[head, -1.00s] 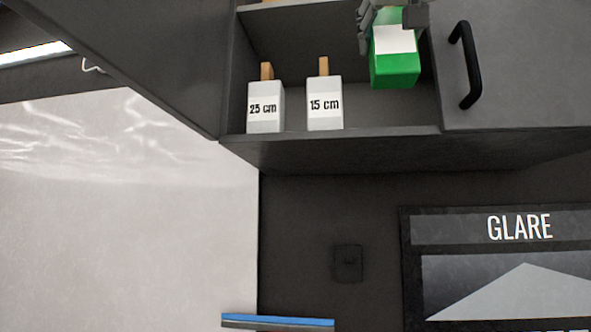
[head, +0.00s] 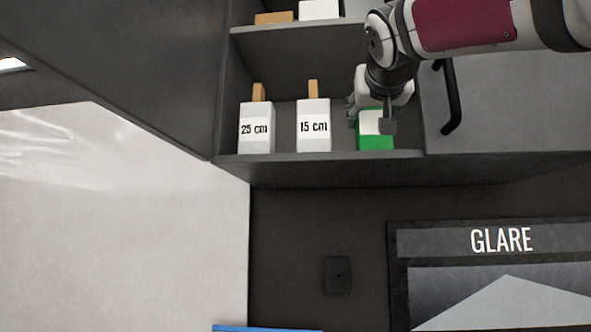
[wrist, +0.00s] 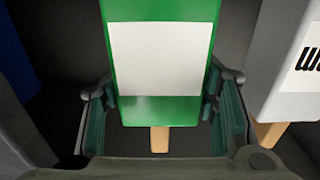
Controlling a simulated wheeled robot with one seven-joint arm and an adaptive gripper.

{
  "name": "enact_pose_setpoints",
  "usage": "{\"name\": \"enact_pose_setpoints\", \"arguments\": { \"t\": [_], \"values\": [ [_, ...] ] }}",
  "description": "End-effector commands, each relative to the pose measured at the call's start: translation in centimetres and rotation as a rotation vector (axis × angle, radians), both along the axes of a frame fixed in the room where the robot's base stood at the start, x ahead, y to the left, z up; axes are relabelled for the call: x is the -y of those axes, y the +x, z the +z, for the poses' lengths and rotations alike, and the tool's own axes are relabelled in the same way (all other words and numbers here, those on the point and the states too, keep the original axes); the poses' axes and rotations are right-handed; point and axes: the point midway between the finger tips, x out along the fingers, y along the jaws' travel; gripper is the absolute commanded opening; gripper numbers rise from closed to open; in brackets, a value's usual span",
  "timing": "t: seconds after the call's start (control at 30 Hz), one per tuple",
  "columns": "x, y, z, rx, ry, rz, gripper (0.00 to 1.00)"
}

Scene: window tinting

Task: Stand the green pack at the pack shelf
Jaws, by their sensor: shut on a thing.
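The green pack (head: 375,143) with a blank white label is upright at the right end of the lower shelf (head: 300,158). Its bottom is about level with the shelf floor; I cannot tell whether it touches. My gripper (head: 372,120) is shut on the pack from above and hides its upper part. In the wrist view, the fingers of my gripper (wrist: 163,95) lie on both sides of the green pack (wrist: 160,108), and a tan tab shows at its end.
White packs marked 15 cm (head: 314,128) and 25 cm (head: 257,130) stand to the left, with a gap before the green pack. A cabinet door with a black handle (head: 450,95) is close on the right. An upper shelf (head: 290,27) holds more items.

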Motion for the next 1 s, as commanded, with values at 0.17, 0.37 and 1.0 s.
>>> {"name": "enact_pose_setpoints", "arguments": {
  "t": [0.17, 0.37, 1.0],
  "values": [
    [-0.03, -0.08, -0.23, 0.003, 0.000, 0.001, 0.22],
    [-0.04, -0.03, -0.32, 0.003, -0.001, 0.001, 0.22],
    [-0.05, -0.26, -0.13, 0.002, 0.000, 0.000, 0.74]
  ]
}}
